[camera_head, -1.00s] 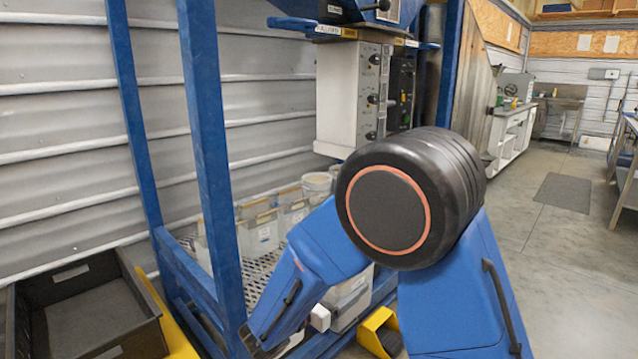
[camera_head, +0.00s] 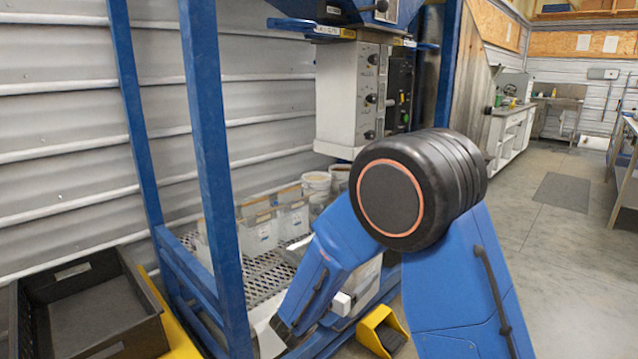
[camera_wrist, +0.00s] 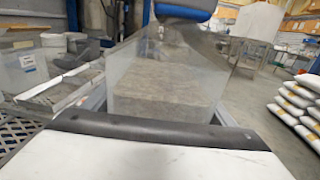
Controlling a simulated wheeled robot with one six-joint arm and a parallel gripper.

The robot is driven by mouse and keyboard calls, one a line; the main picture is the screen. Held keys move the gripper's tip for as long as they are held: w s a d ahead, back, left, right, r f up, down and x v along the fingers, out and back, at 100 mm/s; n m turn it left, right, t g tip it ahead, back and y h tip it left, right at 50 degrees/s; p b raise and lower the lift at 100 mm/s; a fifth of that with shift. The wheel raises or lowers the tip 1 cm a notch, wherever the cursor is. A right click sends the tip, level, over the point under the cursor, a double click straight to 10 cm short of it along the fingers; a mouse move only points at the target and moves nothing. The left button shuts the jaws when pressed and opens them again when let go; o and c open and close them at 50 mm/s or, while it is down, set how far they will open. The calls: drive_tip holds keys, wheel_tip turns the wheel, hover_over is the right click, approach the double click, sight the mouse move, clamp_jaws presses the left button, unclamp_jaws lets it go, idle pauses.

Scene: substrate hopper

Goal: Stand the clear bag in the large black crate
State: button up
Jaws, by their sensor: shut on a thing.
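The large black crate (camera_head: 118,322) is at the lower left of the head view, open at the top, with a bare floor in the part that shows. The clear bag (camera_wrist: 165,92) fills the middle of the wrist view, with a grey-brown block of substrate in its lower part and loose clear film above. My gripper (camera_wrist: 155,131) shows as a dark bar and white body at the bottom of the wrist view. It is shut on the bag's film; the exact grip is hard to see. In the head view my arm hides most of the gripper and bag.
Blue frame posts (camera_head: 208,150) stand between the crate and the mesh shelf (camera_head: 262,275). Clear bins (camera_head: 262,232) and white buckets (camera_head: 316,184) stand on the shelf. A yellow box (camera_head: 382,330) is on the floor. White sacks (camera_wrist: 296,108) are stacked at right in the wrist view.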

drive_tip(key=w+d+f+n+t+y, duration=0.1)
drive_tip(key=w+d+f+n+y, duration=0.1)
drive_tip(key=w+d+f, duration=0.4)
drive_tip(key=w+d+f+n+t+y, duration=0.2)
drive_tip(key=w+d+f+y, duration=0.2)
drive_tip(key=w+d+f, duration=0.3)
drive_tip(key=shift+w+d+f+n, duration=0.3)
drive_tip(key=shift+d+f, duration=0.9)
drive_tip(key=shift+d, duration=1.7)
